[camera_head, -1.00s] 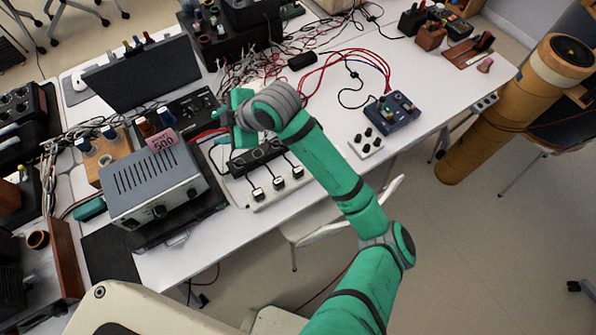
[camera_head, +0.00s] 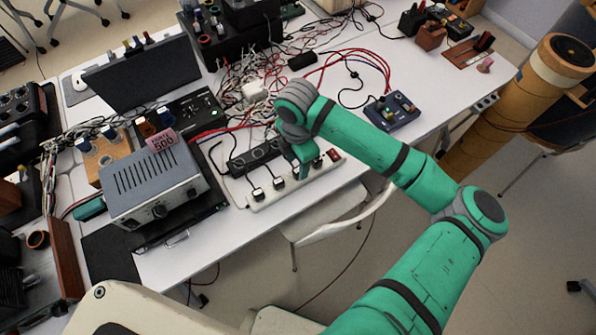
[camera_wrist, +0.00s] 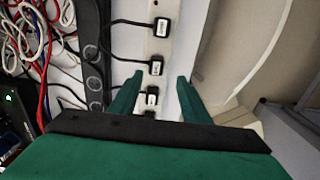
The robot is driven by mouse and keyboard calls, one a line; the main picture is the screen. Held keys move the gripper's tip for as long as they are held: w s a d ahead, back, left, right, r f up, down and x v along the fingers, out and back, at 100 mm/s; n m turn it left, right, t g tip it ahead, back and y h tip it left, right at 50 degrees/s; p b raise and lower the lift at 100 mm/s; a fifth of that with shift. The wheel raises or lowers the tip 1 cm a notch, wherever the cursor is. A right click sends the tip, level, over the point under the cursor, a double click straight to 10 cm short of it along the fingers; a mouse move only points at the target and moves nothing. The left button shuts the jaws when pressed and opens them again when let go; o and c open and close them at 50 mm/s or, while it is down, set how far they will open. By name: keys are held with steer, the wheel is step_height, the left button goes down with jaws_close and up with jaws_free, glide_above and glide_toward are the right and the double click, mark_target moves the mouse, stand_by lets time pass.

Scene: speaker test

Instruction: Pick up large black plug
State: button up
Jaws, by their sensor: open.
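Several black plugs with white labels sit in a row on a white power strip (camera_head: 318,172). In the head view, the left plug (camera_head: 258,194) and the one beside it (camera_head: 279,184) are clear; others are partly hidden by my gripper (camera_head: 304,172). The wrist view shows a far plug (camera_wrist: 162,27), a middle plug (camera_wrist: 156,66) and a nearer plug (camera_wrist: 151,97) close between my fingers. I cannot tell which is the large one. My gripper (camera_wrist: 160,80) is open, its fingers on either side of the strip, holding nothing.
A black strip (camera_head: 252,157) with round sockets and cables lies beside the white strip. A grey power supply (camera_head: 155,187) stands left. Tangled cables lie behind. A blue box (camera_head: 392,112) sits right. The table's front edge is close to the strip.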

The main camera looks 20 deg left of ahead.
steer(key=f, duration=0.2)
steer(key=w+f, duration=0.1)
steer(key=f, duration=0.2)
steer(key=shift+a+f, duration=0.1)
steer(key=shift+f, duration=0.55)
jaws_close()
